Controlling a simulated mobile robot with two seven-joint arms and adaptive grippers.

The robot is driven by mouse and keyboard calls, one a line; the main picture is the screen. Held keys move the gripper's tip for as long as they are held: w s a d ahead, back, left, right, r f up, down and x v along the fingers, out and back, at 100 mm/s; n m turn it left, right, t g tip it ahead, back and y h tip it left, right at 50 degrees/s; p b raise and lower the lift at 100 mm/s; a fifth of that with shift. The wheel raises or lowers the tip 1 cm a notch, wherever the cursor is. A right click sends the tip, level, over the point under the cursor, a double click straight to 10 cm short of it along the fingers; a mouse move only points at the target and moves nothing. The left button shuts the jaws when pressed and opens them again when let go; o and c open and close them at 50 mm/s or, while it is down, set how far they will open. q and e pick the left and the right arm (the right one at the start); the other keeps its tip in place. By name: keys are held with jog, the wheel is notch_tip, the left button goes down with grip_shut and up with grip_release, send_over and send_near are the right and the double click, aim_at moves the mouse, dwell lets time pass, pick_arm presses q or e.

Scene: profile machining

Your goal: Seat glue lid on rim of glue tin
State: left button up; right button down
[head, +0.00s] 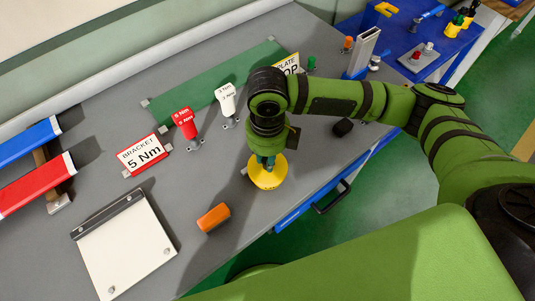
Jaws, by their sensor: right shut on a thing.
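My right gripper (267,160) points down at the middle of the bench and is shut on the glue lid, which is mostly hidden under the fingers. Directly below the fingers is the yellow round glue tin (268,183), standing upright near the bench's front edge, with small dark marks on its front. From this angle the lid and the tin's rim cannot be told apart, so whether they touch is unclear. My left gripper is not in view.
An orange cylinder (213,217) lies left of the tin. A small black object (343,127) lies right. Bare grey bench surrounds the tin.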

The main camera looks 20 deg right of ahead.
jog(key=shift+f, duration=0.4)
jog(key=c, duration=1)
grip_release()
jog(key=shift+r, duration=0.15)
notch_tip(320, 180, up, 12)
